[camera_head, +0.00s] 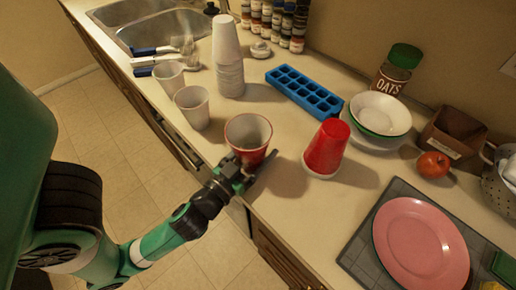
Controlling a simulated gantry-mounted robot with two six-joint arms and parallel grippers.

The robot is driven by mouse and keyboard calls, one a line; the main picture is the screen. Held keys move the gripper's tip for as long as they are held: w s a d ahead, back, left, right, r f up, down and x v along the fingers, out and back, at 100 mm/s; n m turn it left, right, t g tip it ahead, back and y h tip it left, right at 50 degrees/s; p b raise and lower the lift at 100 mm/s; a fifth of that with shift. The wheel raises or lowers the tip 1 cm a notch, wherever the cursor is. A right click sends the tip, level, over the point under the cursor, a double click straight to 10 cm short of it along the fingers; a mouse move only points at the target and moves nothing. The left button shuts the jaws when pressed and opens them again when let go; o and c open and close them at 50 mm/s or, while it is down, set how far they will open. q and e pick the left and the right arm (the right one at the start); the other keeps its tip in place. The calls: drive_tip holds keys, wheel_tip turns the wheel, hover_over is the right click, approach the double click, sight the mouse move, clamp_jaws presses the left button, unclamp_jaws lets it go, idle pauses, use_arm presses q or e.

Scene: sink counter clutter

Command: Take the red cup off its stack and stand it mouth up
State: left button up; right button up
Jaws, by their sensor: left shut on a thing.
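A red cup (247,148) with a pale inside is upright, mouth up, near the counter's front edge. My left gripper (248,169) is shut on its near lower side. I cannot tell whether the cup's base touches the counter. To its right is a stack of upside-down cups, with a red cup (327,147) on top and a white rim (320,174) showing below it. My right gripper is not in view.
Two pale cups (192,107) stand upright at the left, by a tall stack of white cups (229,78). A blue ice tray (303,92) and white bowls (380,114) lie behind. A pink plate (420,243) is at the front right.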

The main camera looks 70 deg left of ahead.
use_arm(q)
drive_tip(key=shift+f+b, duration=0.35)
